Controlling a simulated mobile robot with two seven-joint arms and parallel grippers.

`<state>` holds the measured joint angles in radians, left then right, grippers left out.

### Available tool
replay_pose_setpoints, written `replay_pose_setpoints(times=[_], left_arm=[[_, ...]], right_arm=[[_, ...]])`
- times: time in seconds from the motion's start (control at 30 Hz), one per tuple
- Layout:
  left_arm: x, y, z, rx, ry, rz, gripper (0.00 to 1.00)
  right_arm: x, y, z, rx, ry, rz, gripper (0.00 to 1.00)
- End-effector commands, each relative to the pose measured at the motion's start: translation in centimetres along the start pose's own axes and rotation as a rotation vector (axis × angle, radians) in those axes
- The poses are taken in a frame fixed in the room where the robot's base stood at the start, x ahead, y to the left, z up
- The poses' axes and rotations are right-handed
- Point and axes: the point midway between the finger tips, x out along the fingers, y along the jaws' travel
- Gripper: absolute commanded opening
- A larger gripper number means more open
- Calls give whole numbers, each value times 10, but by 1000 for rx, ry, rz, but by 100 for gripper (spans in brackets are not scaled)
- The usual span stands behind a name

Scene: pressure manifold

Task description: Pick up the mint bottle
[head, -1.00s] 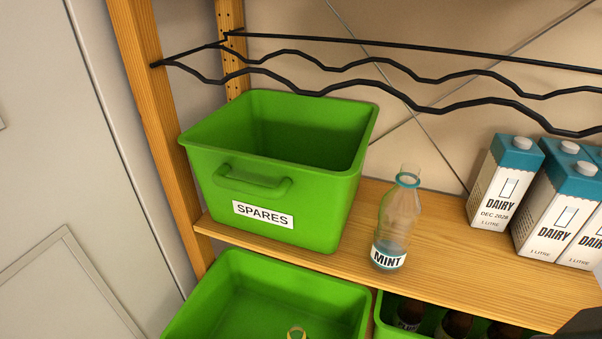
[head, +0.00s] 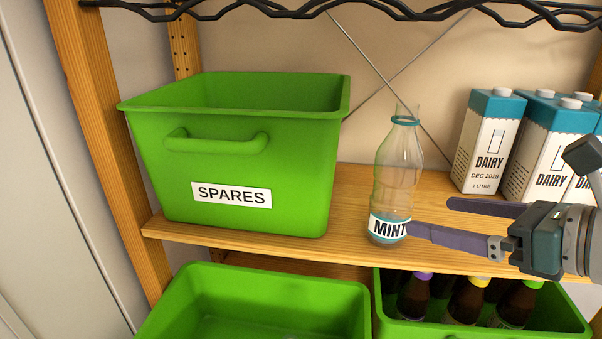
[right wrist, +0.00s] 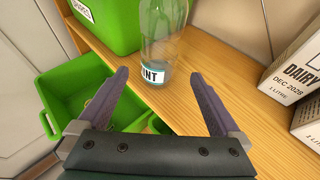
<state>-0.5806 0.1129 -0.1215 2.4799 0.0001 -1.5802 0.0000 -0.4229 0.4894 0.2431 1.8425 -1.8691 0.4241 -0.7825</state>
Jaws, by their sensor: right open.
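The mint bottle (head: 396,180) is clear with a teal neck ring and a white MINT label. It stands upright on the wooden shelf, right of the green SPARES bin. My right gripper (head: 430,218) comes in from the right, its fingers apart and pointing at the bottle. The nearer fingertip overlaps the label's right edge in the head view; I cannot tell if it touches. In the right wrist view the bottle (right wrist: 160,45) stands ahead of the two open fingers (right wrist: 158,78), with nothing between them. My left gripper is not in view.
The SPARES bin (head: 235,150) stands left of the bottle. Several dairy cartons (head: 489,140) stand behind and to the right. Below the shelf (head: 345,240) are an open green bin (head: 260,290) and another with dark bottles (head: 465,300). A black wire rack (head: 330,10) hangs above.

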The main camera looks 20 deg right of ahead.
Motion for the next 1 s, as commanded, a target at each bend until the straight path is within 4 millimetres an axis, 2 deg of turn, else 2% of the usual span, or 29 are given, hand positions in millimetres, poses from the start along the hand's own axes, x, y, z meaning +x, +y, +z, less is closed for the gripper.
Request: replay_pose_setpoints(times=[0.3, 0.53, 0.8, 1.0], left_arm=[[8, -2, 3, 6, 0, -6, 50], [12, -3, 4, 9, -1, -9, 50], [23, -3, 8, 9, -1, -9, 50], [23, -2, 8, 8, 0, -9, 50]], right_arm=[[39, -1, -4, -20, 15, 3, 100], [57, 0, -3, -18, 14, 4, 100], [94, 1, -1, -17, 15, 4, 100], [98, 1, 0, -19, 17, 4, 100]])
